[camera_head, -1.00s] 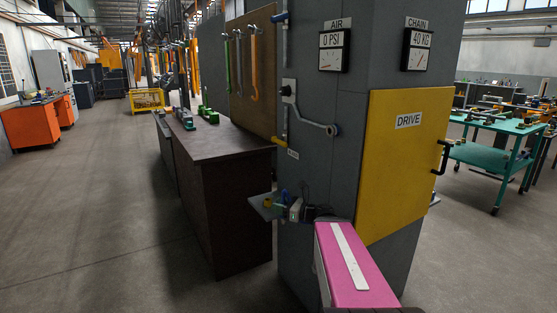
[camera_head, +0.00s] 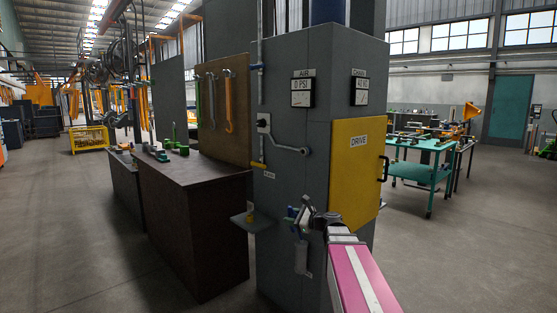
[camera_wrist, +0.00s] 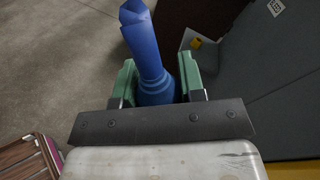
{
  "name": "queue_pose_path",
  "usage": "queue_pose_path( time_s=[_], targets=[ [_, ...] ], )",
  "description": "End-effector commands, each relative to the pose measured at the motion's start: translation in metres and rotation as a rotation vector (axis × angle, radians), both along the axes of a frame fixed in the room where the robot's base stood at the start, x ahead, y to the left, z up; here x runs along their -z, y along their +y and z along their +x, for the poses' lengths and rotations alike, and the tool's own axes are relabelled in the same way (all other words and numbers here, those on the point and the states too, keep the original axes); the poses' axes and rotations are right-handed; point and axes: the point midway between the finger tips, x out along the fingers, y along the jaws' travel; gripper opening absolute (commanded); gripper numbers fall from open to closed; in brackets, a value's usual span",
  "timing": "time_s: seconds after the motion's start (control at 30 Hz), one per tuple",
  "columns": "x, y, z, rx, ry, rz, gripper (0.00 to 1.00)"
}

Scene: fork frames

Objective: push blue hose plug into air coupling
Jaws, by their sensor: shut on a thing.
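My gripper (camera_head: 294,212) is shut on the blue hose plug (camera_wrist: 146,45). In the wrist view the plug is a blue stem with a ribbed collar, held between two green fingers (camera_wrist: 158,82) and sticking out past them. In the head view the plug (camera_head: 290,211) is small, in front of the grey column and right of the small shelf. A grey pipe with a dark-blue ringed open end (camera_head: 306,150) sits on the column under the AIR gauge (camera_head: 301,92), which reads 0 PSI. It may be the air coupling; I cannot tell for sure. The plug is apart from it, lower down.
The grey shelf (camera_head: 262,226) on the column holds a yellow piece (camera_head: 250,214). A yellow DRIVE door (camera_head: 356,170) with a black handle is to the right. A dark workbench (camera_head: 190,220) stands left. The floor at far left is open.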

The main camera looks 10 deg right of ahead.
Motion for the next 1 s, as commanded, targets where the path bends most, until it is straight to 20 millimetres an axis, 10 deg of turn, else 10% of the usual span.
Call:
queue_pose_path(
  time_s=[0.6,1.0],
  targets=[
    [-0.174,0.035,0.133,0.073,-0.601,-0.738,0.12],
    [-0.212,0.042,0.147,0.084,-0.660,-0.827,0.12]
  ],
)
